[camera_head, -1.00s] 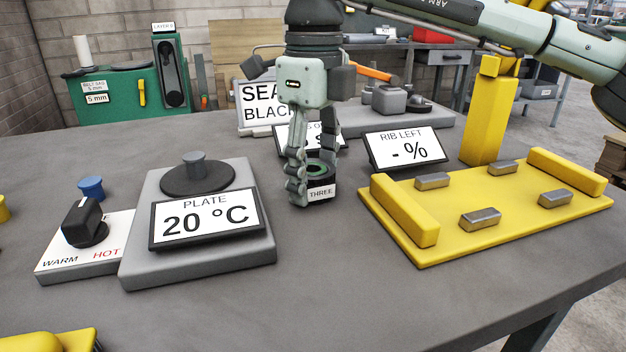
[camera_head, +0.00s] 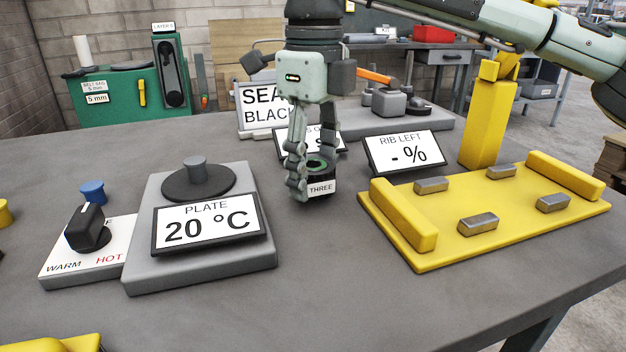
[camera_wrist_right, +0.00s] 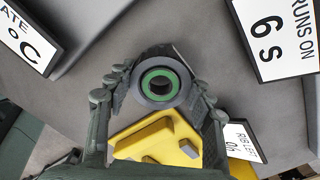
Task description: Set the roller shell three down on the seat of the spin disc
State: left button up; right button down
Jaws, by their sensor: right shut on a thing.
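Roller shell three (camera_head: 320,188) is a short black ring with a green inner band and a white THREE label. My right gripper (camera_head: 313,180) is shut on it, fingers pointing down, and holds it upright, close above the bench. In the right wrist view the shell (camera_wrist_right: 160,82) shows end-on between the fingertips (camera_wrist_right: 160,95), with its dark bore open. I cannot tell for certain which thing is the spin disc; a dark low round part (camera_head: 417,107) stands on the grey base at the back, partly behind my gripper and the signs. My left gripper is not in view.
A plate unit with a 20 °C sign (camera_head: 210,225) and a WARM/HOT knob (camera_head: 85,228) stand left. A yellow fixture (camera_head: 450,258) with metal blocks lies right, below the RIB LEFT sign (camera_head: 404,151) and yellow post (camera_head: 483,125). The front middle of the bench is clear.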

notch_tip(320, 180, up, 6)
jog(key=p, duration=0.3)
jog(key=shift+p, duration=0.35)
dwell(0.4)
jog(key=shift+f, duration=0.1)
